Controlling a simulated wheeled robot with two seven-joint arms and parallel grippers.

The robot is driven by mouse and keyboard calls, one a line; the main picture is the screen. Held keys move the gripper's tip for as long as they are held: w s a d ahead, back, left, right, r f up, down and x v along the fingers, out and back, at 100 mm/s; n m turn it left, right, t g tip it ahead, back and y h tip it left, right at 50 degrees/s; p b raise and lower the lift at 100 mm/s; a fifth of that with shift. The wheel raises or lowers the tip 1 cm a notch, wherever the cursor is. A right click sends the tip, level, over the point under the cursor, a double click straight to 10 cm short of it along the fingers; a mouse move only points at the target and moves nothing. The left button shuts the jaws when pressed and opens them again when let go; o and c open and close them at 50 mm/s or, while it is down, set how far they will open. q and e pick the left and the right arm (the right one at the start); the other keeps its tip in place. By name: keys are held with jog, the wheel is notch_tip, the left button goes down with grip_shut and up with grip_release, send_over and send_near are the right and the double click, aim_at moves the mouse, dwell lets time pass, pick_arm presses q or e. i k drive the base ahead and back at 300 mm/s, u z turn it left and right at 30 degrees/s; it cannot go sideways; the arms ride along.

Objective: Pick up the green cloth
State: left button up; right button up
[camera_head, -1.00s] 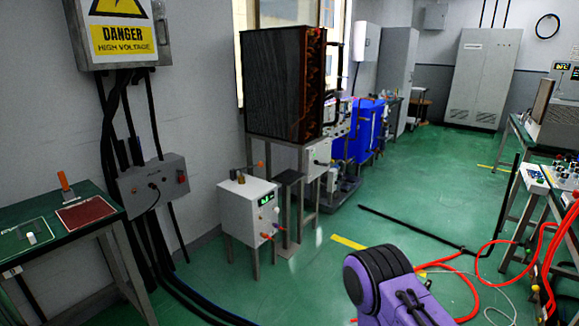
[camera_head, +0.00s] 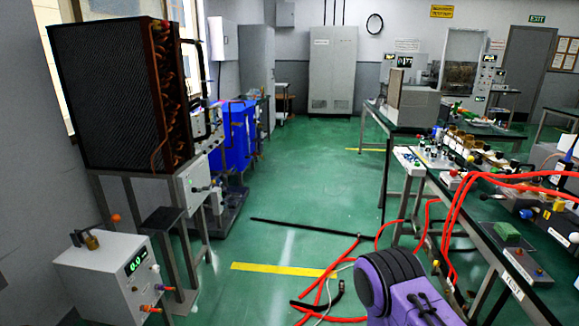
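A purple and black link of my own arm shows at the bottom, left of the bench. Neither of my grippers is in view, and nothing touches the cloth.
The workbench (camera_head: 487,255) carries several instruments and thick red cables (camera_head: 455,205). More red cables and a black bar (camera_head: 305,228) lie on the green floor. A white meter box (camera_head: 108,278) stands at left. The central aisle (camera_head: 300,170) is largely clear.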

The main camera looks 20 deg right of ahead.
aim_at(508, 233)
jog(key=z, duration=1.05)
jog(key=i, duration=1.1)
jog(key=z, duration=0.9)
